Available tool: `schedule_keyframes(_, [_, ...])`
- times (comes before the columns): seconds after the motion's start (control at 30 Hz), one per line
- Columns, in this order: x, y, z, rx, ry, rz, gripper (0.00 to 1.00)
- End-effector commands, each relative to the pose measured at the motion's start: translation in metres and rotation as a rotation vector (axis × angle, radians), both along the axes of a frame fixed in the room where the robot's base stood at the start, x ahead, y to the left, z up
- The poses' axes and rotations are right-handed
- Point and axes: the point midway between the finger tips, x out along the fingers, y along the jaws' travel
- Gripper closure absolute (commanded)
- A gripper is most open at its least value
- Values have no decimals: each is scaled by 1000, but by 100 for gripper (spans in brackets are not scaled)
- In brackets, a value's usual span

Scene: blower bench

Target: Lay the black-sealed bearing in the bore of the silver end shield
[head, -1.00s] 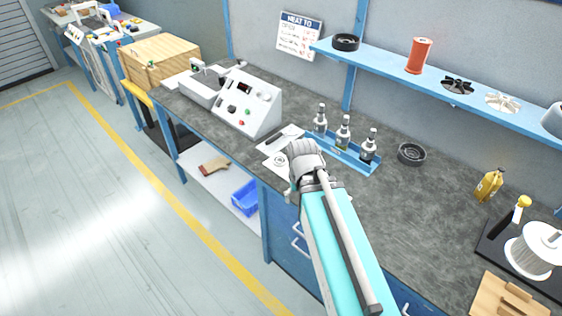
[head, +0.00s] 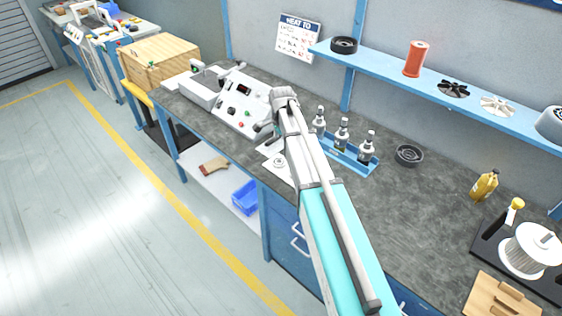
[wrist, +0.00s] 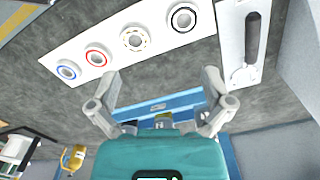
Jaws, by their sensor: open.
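The black-sealed bearing (wrist: 183,18) lies at the right end of a row on a white sheet (wrist: 55,62) in the wrist view. Beside it lie a bearing with a tan ring (wrist: 135,38), a red-ringed one (wrist: 97,57) and a blue-ringed one (wrist: 68,70). My gripper (wrist: 160,76) is open and empty, its fingers spread below the row and apart from the bearings. In the head view one bearing (head: 279,162) shows on the sheet, its seal colour unclear; my arm hides the others. I cannot surely identify the silver end shield; a grey round part (head: 552,122) is cut off at the shelf's right end.
A blue tray of bottles (head: 352,157) stands close to my arm. A grey control box (head: 243,106) is to the left, and a dark ring-shaped part (head: 408,154) lies right of the tray. A black-handled tool (wrist: 252,38) lies beside the sheet.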

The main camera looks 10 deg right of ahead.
Motion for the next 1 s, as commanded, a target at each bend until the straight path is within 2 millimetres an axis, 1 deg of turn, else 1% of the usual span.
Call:
schedule_keyframes(0.03, [16,0,2,0,0,-51,0])
schedule_keyframes(0.1, [27,0,4,0,0,-114,0])
schedule_keyframes(0.23, [37,-1,5,0,0,-187,0])
schedule_keyframes(0.33, [40,-1,5,0,0,-210,0])
schedule_keyframes(0.73, [39,0,3,0,0,-211,0])
schedule_keyframes(0.87, [39,1,-2,0,0,-210,0])
schedule_keyframes(1.0, [39,1,-12,0,0,-210,0])
